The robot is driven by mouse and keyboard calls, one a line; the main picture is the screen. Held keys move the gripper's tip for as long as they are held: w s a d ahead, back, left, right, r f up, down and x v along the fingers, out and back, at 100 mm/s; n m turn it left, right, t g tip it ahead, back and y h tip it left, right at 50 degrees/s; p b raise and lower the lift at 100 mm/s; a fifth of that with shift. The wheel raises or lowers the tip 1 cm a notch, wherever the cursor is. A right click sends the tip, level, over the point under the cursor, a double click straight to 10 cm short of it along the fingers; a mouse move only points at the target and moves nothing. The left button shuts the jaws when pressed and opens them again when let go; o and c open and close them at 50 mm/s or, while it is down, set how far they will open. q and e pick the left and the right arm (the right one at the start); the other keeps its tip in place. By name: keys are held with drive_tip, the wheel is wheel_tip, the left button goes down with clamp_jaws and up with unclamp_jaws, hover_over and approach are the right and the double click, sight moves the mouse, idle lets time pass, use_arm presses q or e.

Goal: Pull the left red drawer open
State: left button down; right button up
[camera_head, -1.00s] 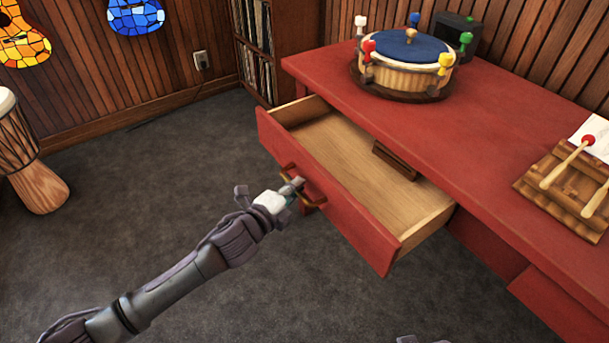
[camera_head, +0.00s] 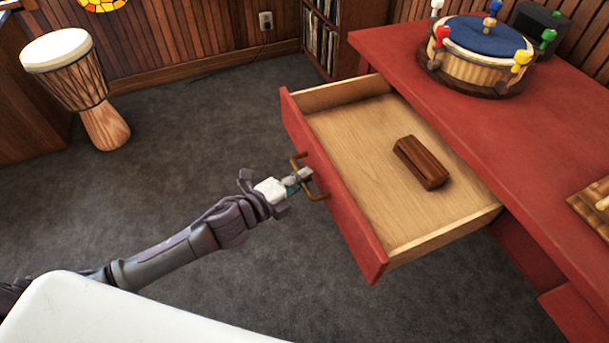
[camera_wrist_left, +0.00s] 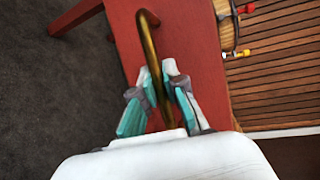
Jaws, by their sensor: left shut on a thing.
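The left red drawer (camera_head: 335,200) stands well out from the red desk (camera_head: 440,60), its pale wooden inside open to view. A dark brown wooden block (camera_head: 422,162) lies in it. My left gripper (camera_head: 304,178) is shut on the drawer's brass handle (camera_head: 312,190) at the middle of the drawer front. In the left wrist view the handle (camera_wrist_left: 150,45) passes between the two teal-padded fingers of the gripper (camera_wrist_left: 160,95). My right gripper is not in view.
A round drum-like piece with coloured pegs (camera_head: 480,60) stands on the desk. A djembe drum (camera_head: 80,85) stands on the floor at the left. Carpet (camera_head: 200,130) between it and the drawer is clear. A white surface (camera_head: 130,315) fills the lower left.

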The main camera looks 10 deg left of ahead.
use_arm(q)
drive_tip(key=c, duration=1.2)
unclamp_jaws()
drive_tip(key=v, duration=1.2)
